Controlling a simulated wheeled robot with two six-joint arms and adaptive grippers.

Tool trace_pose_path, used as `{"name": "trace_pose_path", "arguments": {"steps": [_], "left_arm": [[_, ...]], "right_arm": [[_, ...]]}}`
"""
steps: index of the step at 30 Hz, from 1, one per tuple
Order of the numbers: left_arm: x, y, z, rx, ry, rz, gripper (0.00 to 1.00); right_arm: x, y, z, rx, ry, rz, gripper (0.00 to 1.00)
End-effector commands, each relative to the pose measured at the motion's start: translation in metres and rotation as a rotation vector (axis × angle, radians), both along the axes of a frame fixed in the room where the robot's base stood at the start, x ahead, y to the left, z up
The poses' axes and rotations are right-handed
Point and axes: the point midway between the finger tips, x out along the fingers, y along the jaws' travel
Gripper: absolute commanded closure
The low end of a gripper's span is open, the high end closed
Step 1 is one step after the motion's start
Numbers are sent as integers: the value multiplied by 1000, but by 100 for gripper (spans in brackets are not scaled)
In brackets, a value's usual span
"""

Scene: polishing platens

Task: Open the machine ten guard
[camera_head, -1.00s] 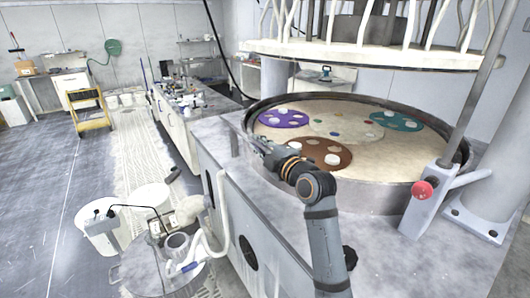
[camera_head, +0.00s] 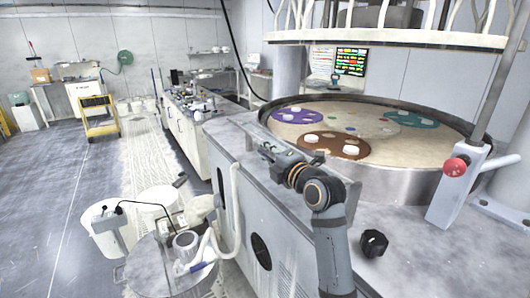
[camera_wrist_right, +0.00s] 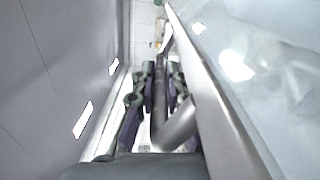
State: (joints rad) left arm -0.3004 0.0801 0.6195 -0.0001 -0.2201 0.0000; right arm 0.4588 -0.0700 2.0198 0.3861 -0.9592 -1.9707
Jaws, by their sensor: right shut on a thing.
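My right gripper (camera_head: 266,150) reaches over the near left edge of the grey polishing machine (camera_head: 232,136). In the right wrist view its dark fingers (camera_wrist_right: 160,85) are closed around a grey metal bar (camera_wrist_right: 161,105), with a finger on each side. A pale panel with a bright metal edge (camera_wrist_right: 210,105) runs along the right of the bar in that view. I cannot tell for sure which part is the machine ten guard, or whether the bar belongs to it. My left gripper is not in view.
A round platen bed (camera_head: 300,137) with coloured discs lies beyond my arm, under a raised upper plate (camera_head: 390,40). A post with a red knob (camera_head: 455,167) stands at right. A drum (camera_head: 165,265) and white buckets (camera_head: 108,237) stand at lower left. Open floor lies further left.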

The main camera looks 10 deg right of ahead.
Motion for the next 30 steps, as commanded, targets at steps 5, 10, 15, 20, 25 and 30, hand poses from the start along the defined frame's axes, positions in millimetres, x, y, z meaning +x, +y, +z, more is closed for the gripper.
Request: {"name": "trace_pose_path", "arguments": {"steps": [5, 10, 15, 20, 25, 30], "left_arm": [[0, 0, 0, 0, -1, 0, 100], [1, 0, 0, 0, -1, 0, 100], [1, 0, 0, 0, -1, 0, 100], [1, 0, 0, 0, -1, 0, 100], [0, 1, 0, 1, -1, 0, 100], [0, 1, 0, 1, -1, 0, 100]], "right_arm": [[0, 0, 0, 2, 0, 1, 100], [0, 0, 0, 2, 0, 1, 100], [0, 0, 0, 2, 0, 1, 71], [0, 0, 0, 3, -1, 0, 64], [-1, 0, 0, 2, -2, 0, 64], [-21, -8, 0, -1, -1, -1, 64]]}}
